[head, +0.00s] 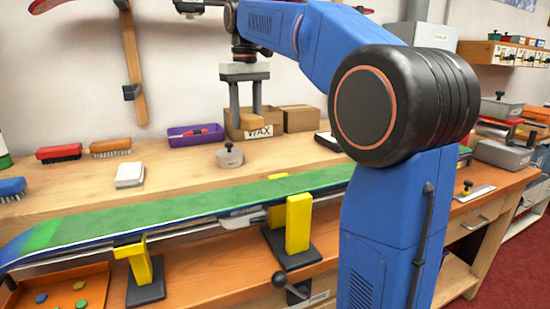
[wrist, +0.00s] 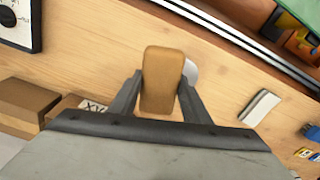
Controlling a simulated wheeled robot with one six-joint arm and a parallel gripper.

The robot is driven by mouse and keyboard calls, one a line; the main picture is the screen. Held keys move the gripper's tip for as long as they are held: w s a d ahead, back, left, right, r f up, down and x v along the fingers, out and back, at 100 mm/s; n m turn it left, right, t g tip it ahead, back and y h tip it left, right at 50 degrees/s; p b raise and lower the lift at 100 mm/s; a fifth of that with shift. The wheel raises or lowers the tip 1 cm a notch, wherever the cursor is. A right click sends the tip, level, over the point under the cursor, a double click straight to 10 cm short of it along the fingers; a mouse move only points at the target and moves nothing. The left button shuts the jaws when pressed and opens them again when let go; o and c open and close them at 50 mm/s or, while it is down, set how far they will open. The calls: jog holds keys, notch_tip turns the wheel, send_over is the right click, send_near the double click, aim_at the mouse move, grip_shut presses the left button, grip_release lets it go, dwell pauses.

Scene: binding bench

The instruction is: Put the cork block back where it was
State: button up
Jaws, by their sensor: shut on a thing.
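My gripper (head: 246,118) is shut on the cork block, a tan-brown block with rounded edges. In the wrist view the cork block (wrist: 160,75) stands out between the two grey fingers of my gripper (wrist: 158,92). In the head view the cork block (head: 252,122) is small and partly hidden by a finger, in front of the open WAX carton (head: 259,132). It is held above the back part of the wooden bench (head: 180,170). The wrist view shows bench top around it. I cannot tell its exact height.
A red brush (head: 58,153) and an orange brush (head: 110,148) lie left. The long green board (head: 180,203) crosses in front on yellow supports.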

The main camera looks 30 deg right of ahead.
aim_at(275, 157)
jog(key=d+m, duration=0.3)
jog(key=d, duration=0.6)
jog(key=shift+s+a+f, duration=0.1)
jog(key=shift+s+f, duration=0.05)
jog(key=shift+f, duration=1.55)
jog(key=shift+s+d+f, duration=0.1)
jog(key=shift+s+f, duration=0.05)
jog(key=shift+f, duration=1.6)
jog(key=shift+s+a+f, duration=0.1)
jog(key=shift+s+f, duration=0.05)
jog(key=shift+f, duration=1.55)
jog(key=shift+f, duration=0.15)
jog(key=o, duration=1.1)
jog(key=shift+f, duration=0.15)
jog(key=shift+a+r, duration=0.1)
jog(key=shift+r, duration=0.45)
notch_tip(275, 157, up, 12)
jog(key=shift+s+f, duration=0.2)
jog(key=shift+f, duration=0.05)
